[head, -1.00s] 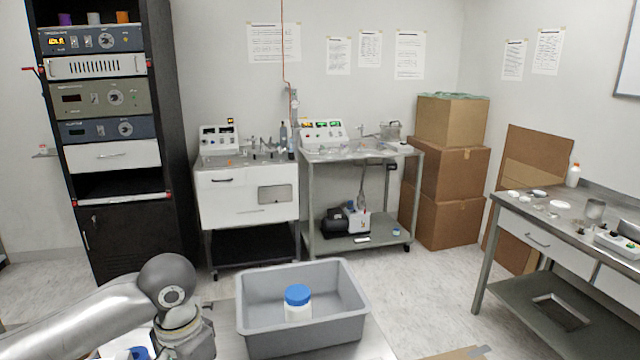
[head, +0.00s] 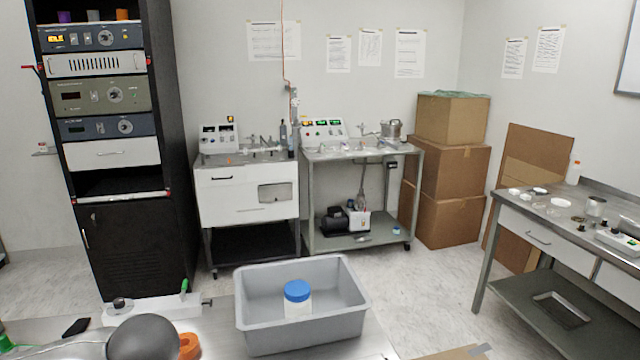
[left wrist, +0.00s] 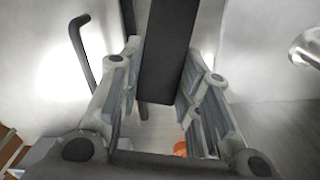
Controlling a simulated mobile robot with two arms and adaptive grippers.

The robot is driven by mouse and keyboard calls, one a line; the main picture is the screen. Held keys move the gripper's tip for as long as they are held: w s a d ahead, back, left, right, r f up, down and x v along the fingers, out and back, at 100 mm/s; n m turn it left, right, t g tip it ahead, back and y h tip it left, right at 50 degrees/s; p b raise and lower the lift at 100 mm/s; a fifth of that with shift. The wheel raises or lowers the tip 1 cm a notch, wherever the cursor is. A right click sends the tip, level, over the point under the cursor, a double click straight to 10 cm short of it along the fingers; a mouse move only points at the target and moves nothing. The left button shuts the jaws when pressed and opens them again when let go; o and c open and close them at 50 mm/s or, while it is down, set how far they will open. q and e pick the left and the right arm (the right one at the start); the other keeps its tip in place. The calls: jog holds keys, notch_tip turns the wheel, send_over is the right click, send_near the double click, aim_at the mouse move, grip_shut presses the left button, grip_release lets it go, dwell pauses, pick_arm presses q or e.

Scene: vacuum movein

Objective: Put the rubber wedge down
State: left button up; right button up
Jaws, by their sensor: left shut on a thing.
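The rubber wedge (left wrist: 168,50) looks like a long dark block in the left wrist view, running up out of the top edge. My left gripper (left wrist: 163,60) is shut on it, with one ribbed grey finger on each side. Its far end is outside the picture, and I cannot tell whether it touches a surface. In the head view the gripper and the held wedge are out of sight; only my arm's rounded grey joint shows at the bottom left. My right gripper is in neither view.
A grey tub (head: 255,318) holding a blue-lidded jar (head: 297,300) stands on the near table. Left of it are a white fixture (head: 150,309) with a green handle, an orange ring (head: 189,346) and a small black object (head: 76,327). A dark bent handle (left wrist: 82,50) shows beside the left finger.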

pick_arm(q)
notch_tip(320, 180, up, 14)
jog(key=p, duration=1.3)
notch_tip(320, 180, down, 14)
jog(key=b, duration=1.3)
jog(key=shift+f, duration=0.15)
